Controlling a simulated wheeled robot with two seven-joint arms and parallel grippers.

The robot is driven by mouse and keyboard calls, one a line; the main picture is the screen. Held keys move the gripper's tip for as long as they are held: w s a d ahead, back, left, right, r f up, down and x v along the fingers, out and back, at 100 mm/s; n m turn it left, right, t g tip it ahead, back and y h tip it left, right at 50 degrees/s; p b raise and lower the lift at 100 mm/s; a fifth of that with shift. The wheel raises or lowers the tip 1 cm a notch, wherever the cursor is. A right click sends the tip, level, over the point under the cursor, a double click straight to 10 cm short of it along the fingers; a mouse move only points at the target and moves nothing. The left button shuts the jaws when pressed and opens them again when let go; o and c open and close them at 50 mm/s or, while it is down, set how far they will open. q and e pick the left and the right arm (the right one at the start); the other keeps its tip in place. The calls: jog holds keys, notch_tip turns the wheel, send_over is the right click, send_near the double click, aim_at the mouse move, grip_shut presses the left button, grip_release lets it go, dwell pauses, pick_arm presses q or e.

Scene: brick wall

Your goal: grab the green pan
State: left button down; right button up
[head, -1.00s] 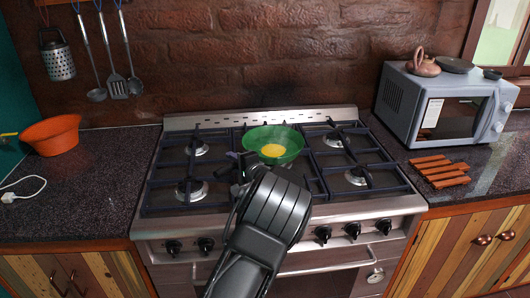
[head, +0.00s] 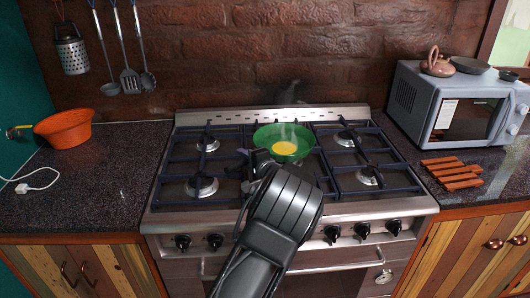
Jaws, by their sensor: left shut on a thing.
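The green pan (head: 301,150) is on the middle of the stove, over the grates, with a yellow egg-like round (head: 284,148) in it and faint steam above. My left gripper (head: 256,164) reaches in from the front and is at the pan's near left side. It is shut on the pan, at what seems to be its handle. The handle and most of the fingers are hidden behind my dark wrist. My right gripper is not in the view.
The steel stove (head: 180,222) has raised grates around the pan. A grey microwave (head: 420,100) and a brown slatted trivet (head: 450,172) are on the right counter. An orange bowl (head: 64,130) and a white cable (head: 38,184) lie on the left counter.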

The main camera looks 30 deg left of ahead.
pick_arm(q)
jog(key=shift+r, duration=0.15)
notch_tip(320, 180, up, 10)
jog(key=b, duration=0.1)
dwell(0.3)
dwell(0.6)
